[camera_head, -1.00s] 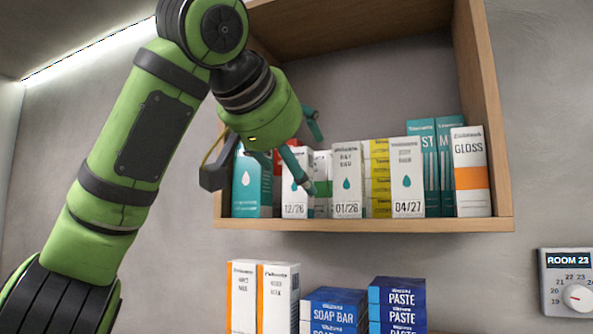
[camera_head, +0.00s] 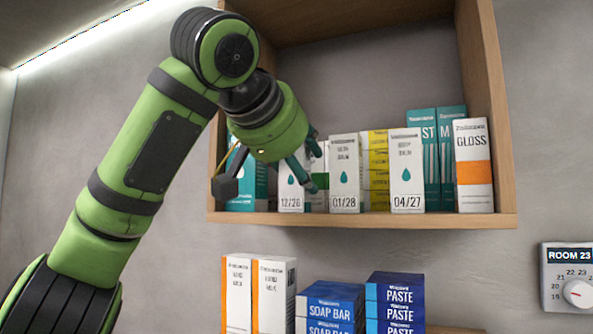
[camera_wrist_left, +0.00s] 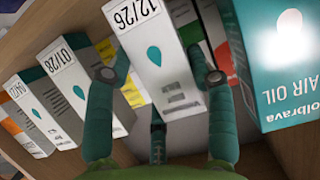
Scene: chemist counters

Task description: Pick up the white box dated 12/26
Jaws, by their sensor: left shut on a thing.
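The white box dated 12/26 (camera_head: 291,192) stands upright on the wooden shelf, with a teal drop on its front. My left gripper (camera_head: 304,172) is at this box, and its hand hides the box's upper part in the head view. In the left wrist view the teal fingers (camera_wrist_left: 158,75) lie on either side of the 12/26 box (camera_wrist_left: 152,45), shut on it. The white box dated 01/28 (camera_head: 345,180) stands just right of the gripper, and the 04/27 box (camera_head: 407,175) stands farther right. My right gripper is not in view.
A teal hair oil box (camera_wrist_left: 285,60) stands close beside the held box. Yellow boxes (camera_head: 376,165), teal boxes (camera_head: 437,160) and a gloss box (camera_head: 473,165) share the shelf (camera_head: 300,220). Soap bar (camera_head: 330,305) and paste boxes (camera_head: 395,300) stand below.

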